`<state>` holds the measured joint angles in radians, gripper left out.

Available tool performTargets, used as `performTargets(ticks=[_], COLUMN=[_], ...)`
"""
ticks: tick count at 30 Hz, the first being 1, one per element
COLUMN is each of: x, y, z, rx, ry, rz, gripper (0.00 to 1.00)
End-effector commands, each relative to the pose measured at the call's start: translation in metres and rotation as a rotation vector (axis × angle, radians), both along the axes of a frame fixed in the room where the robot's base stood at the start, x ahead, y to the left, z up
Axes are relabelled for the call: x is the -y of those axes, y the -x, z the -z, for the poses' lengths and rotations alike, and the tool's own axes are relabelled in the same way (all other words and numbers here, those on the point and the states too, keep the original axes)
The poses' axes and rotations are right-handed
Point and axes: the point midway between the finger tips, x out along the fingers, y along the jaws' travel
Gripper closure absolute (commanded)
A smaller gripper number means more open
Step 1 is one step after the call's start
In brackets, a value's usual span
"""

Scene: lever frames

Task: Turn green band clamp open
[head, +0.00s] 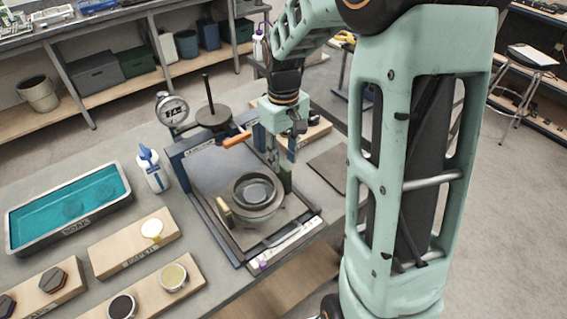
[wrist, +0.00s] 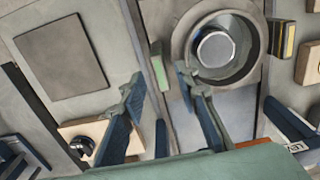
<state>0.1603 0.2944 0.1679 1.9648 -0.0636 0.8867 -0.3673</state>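The green band clamp lever (wrist: 159,72) shows in the wrist view as a short upright green bar beside a round metal pot (wrist: 180,45). In the head view the pot (head: 251,215) sits on the grey plate of a bench fixture, and the green lever (head: 286,180) is at its right side, partly hidden by my gripper. My gripper (head: 277,160) is above the pot's right rear side, pointing down. In the wrist view my gripper (wrist: 161,88) is open, one finger on each side of the green lever. I cannot tell whether either finger touches it.
A brass-coloured clamp (head: 224,211) is on the pot's left side, also in the wrist view (wrist: 290,40).

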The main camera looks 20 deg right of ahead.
Motion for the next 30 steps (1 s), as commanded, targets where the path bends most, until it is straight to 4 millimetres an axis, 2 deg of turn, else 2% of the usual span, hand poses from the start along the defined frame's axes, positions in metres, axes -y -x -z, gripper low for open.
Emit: performTargets(ticks=[3, 10, 26, 30], x=[0.0, 0.0, 0.0, 0.003], y=[-0.001, -0.001, 0.0, -0.006], z=[-0.021, -0.046, -0.051, -0.054], rx=[0.005, 0.003, 0.001, 0.021], ry=[0.0, 0.0, 0.0, -0.007], rz=[0.0, 0.0, -0.001, 0.033], gripper=[0.71, 0.71, 0.71, 0.71])
